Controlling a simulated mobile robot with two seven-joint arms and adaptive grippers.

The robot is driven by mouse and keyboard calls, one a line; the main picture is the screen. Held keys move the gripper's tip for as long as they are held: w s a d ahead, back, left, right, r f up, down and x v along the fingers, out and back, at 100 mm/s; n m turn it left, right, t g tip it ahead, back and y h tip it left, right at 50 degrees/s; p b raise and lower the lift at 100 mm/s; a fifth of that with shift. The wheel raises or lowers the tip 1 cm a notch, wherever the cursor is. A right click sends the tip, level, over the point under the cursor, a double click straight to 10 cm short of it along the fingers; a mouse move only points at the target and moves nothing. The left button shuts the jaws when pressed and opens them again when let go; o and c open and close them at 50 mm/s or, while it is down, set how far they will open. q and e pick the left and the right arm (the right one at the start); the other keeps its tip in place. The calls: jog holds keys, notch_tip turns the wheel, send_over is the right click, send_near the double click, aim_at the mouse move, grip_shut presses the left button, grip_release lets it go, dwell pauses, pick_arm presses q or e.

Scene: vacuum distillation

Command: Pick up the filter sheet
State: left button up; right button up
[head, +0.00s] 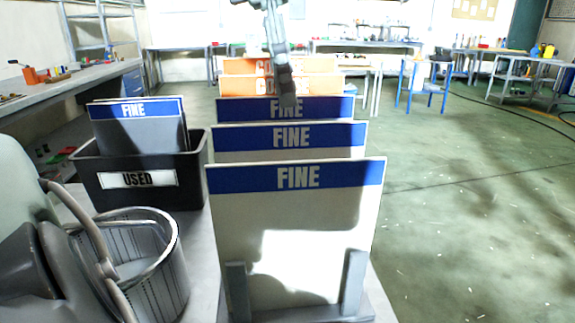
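Several filter sheets stand upright one behind another in a rack (353,285). The nearest is a large white sheet with a blue FINE band (240,225). Two more blue-banded FINE sheets stand behind it, a middle one (235,142) and a farther one (240,107). Orange-banded sheets (240,86) stand behind those, their lettering partly covered by my gripper. My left gripper (288,102) reaches down from the top centre, its tips in front of the farthest FINE sheet's band. I see it edge-on, so its opening and any contact are unclear. My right gripper is not in view.
A black bin labelled USED (100,195) holds upright FINE sheets (140,137) at left. A metal basket (160,275) with a curved handle stands in front of it. Workbenches line the left wall and back. The floor (470,200) at right is open, with a blue-framed stool (430,88) beyond.

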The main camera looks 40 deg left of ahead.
pick_arm(q)
jog(key=shift+s+a+f+g, duration=0.2)
jog(key=shift+s+a+g, duration=0.05)
jog(key=shift+g, duration=0.05)
jog(key=shift+f, duration=0.35)
jog(key=f, duration=0.6)
jog(key=shift+w+d+f, duration=0.35)
jog(key=shift+w+f, duration=0.05)
jog(key=shift+c, duration=0.5)
grip_shut()
